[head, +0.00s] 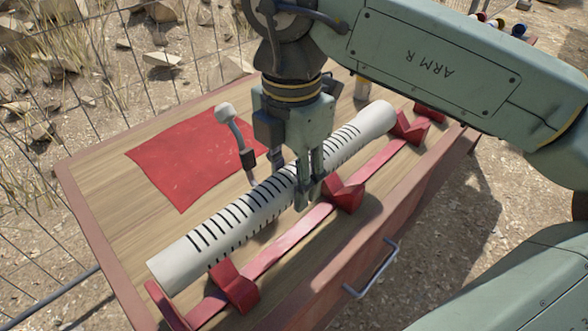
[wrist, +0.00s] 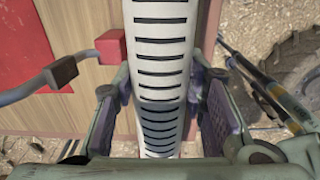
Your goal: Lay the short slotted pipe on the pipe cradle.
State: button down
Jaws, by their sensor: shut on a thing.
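The short slotted pipe (head: 232,220) is white with rows of black slots. It lies lengthwise, roughly parallel to the pipe cradle (head: 291,232), a red rail with several V-shaped red supports (head: 234,288). In the head view the pipe shows just behind the supports; I cannot tell whether it touches them. My gripper (head: 302,190) is shut on the pipe near its middle. In the wrist view the pipe (wrist: 160,50) runs straight between my two fingers (wrist: 160,112), covering what is under it. A red block (wrist: 111,47) shows left of the pipe there.
A wooden bench (head: 115,200) carries a red mat (head: 195,155) behind the pipe. A drawer handle (head: 373,270) is on the bench front. A wire fence (head: 40,190) runs behind.

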notch_tip(320, 180, down, 7)
jog(key=b, duration=0.4)
jog(key=shift+f+b, duration=0.3)
jog(key=shift+b, duration=0.2)
jog(key=shift+f+b, duration=0.5)
jog(key=shift+b, duration=0.25)
dwell(0.4)
jog(key=c, duration=0.9)
grip_release()
jog(key=shift+r, duration=0.1)
notch_tip(320, 180, up, 7)
jog(key=shift+r, duration=0.2)
